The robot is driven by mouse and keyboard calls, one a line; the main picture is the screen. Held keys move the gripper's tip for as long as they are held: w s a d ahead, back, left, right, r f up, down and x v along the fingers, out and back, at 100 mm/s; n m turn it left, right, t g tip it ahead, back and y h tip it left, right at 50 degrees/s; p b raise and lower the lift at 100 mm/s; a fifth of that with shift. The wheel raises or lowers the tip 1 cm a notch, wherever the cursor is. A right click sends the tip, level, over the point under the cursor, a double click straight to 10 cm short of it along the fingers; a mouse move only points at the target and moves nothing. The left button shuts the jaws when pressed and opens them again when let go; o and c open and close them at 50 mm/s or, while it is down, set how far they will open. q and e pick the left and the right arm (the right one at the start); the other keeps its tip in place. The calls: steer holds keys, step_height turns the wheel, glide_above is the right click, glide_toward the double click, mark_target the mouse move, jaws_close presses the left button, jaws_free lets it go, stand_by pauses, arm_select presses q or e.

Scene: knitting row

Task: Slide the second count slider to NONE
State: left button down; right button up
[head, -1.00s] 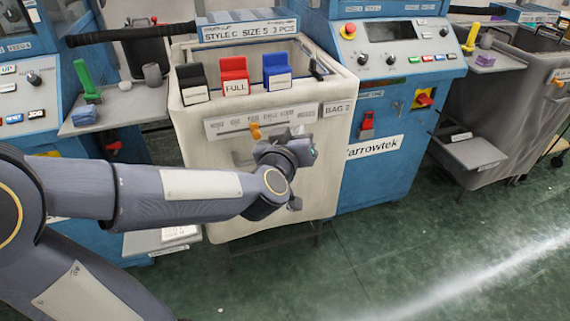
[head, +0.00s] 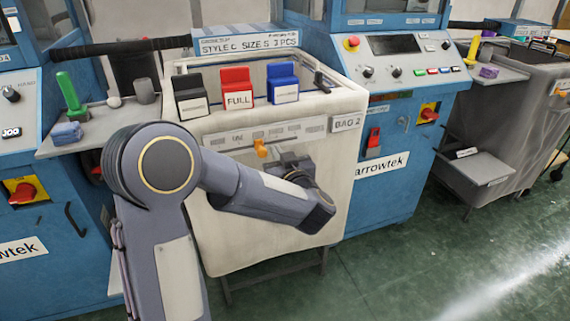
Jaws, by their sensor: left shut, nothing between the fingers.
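The cream bag cart (head: 220,232) labelled BAG 2 stands in the middle of the head view. A pale count strip (head: 300,131) runs across its upper front, with print too small to read surely. The orange slider (head: 261,148) sits on this strip, left of its middle. My left arm comes in from the left and bends toward the cart. My left gripper (head: 291,164) is just right of and slightly below the slider, close to the cart front. It is shut and empty, partly hidden behind my wrist. Contact with the slider cannot be made out. My right gripper is not in view.
Black (head: 191,97), red FULL (head: 237,87) and blue (head: 283,83) clips sit on the cart rim. A blue machine (head: 385,190) stands close on the right, another on the left. A grey cart (head: 520,120) is farther right. The green floor in front is clear.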

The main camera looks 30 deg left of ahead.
mark_target(238, 149)
arm_select(q)
steer(key=shift+x, duration=0.9)
steer(key=shift+s+a, duration=1.65)
steer(key=shift+s, duration=0.25)
steer(key=shift+s+a, duration=1.6)
steer(key=shift+s, duration=0.3)
steer(key=shift+w+d, duration=0.45)
steer(key=shift+w, duration=0.05)
steer(key=v, duration=0.8)
steer(key=shift+p, duration=0.35)
